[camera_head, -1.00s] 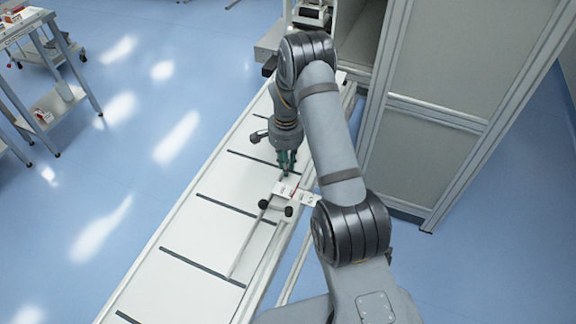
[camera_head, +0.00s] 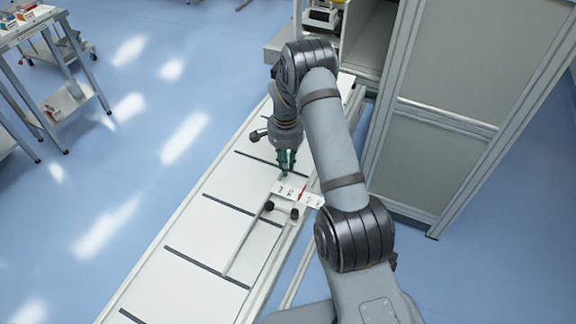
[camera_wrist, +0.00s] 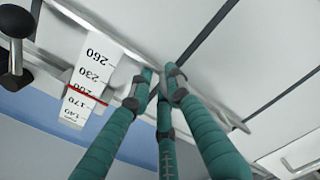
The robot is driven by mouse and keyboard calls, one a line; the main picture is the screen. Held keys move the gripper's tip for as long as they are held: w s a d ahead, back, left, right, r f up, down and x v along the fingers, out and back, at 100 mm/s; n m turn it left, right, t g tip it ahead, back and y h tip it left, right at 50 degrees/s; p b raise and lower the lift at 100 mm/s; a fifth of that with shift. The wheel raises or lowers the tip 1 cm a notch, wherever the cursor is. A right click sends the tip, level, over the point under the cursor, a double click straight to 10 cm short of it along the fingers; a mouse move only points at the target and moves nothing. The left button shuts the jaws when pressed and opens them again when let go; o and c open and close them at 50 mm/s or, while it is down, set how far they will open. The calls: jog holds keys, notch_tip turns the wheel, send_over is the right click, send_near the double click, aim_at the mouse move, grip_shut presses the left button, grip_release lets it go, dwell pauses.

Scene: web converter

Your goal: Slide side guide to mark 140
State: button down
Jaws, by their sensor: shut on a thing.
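The side guide (camera_head: 243,246) is a long thin pale bar lying lengthwise over the white table; in the wrist view its metal rail (camera_wrist: 115,38) runs diagonally. The white scale strip (camera_head: 312,200) lies across the table's right edge. In the wrist view the scale (camera_wrist: 100,50) reads 260, 230, 200, 170, 140, and a red line (camera_wrist: 87,95) crosses it between 200 and 170, close to the 200 figures. My gripper (camera_head: 285,172) has teal fingers pointing down; in the wrist view the fingertips (camera_wrist: 160,78) are shut on the guide's rail. The exact contact is partly hidden by the fingers.
Black knobs (camera_head: 294,213) stand beside the scale; one knob (camera_wrist: 14,22) is large in the wrist view. Dark strips (camera_head: 208,267) cross the white table (camera_head: 190,238). A grey cabinet (camera_head: 440,85) stands close on the right. Open floor lies left.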

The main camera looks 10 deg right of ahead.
jog(key=shift+w+a+r+b, duration=0.15)
jog(key=shift+w+a+b, duration=0.2)
jog(key=shift+w+a, duration=1.6)
jog(key=shift+a, duration=0.1)
jog(key=c, duration=2)
grip_release()
jog(key=shift+c, duration=0.2)
jog(key=o, duration=0.5)
jog(key=shift+a, duration=0.1)
jog(key=shift+s, duration=0.2)
notch_tip(320, 180, up, 12)
jog(key=shift+f, duration=0.1)
jog(key=shift+f, duration=0.15)
